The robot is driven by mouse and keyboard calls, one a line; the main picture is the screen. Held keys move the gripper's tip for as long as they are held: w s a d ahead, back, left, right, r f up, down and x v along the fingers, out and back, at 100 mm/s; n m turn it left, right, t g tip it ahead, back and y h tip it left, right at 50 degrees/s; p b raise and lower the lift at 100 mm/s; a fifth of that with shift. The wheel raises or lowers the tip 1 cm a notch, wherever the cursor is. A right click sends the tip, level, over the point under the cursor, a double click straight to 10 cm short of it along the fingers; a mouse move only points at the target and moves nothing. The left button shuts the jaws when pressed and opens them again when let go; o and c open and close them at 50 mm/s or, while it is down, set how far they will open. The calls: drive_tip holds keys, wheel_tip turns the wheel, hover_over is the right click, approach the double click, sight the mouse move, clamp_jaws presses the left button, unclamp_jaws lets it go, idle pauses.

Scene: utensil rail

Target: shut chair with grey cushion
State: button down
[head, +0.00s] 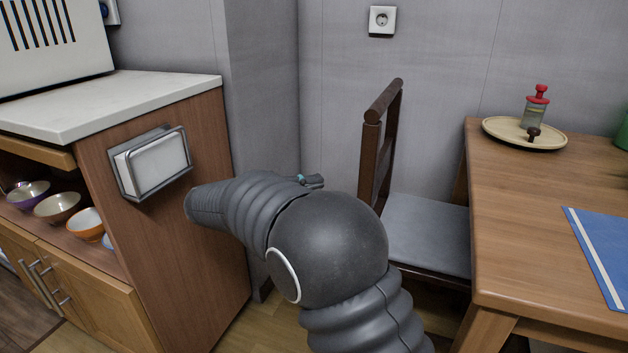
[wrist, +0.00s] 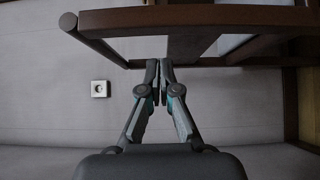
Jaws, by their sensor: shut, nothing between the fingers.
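The dark brown wooden chair (head: 369,163) stands left of the table, its back toward the cabinet. Its grey cushion (head: 430,235) shows between the backrest and the table edge; the table and my arm hide parts of the chair. In the wrist view the chair's wooden frame (wrist: 225,17) spans the top. My gripper (wrist: 166,72) is shut and empty, its fingertips close to a chair rail; I cannot tell whether they touch. In the head view only a small piece of my gripper (head: 312,181) shows beyond my arm, left of the backrest.
The wooden table (head: 500,215) at right holds a round tray (head: 499,131) with a red-topped bottle (head: 535,107), and a blue mat (head: 602,248). A cabinet (head: 190,255) with a wire holder (head: 125,176) on its side stands left. The grey wall is close behind.

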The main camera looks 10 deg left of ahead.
drive_tip(key=x, duration=0.8)
drive_tip(key=shift+d, duration=0.1)
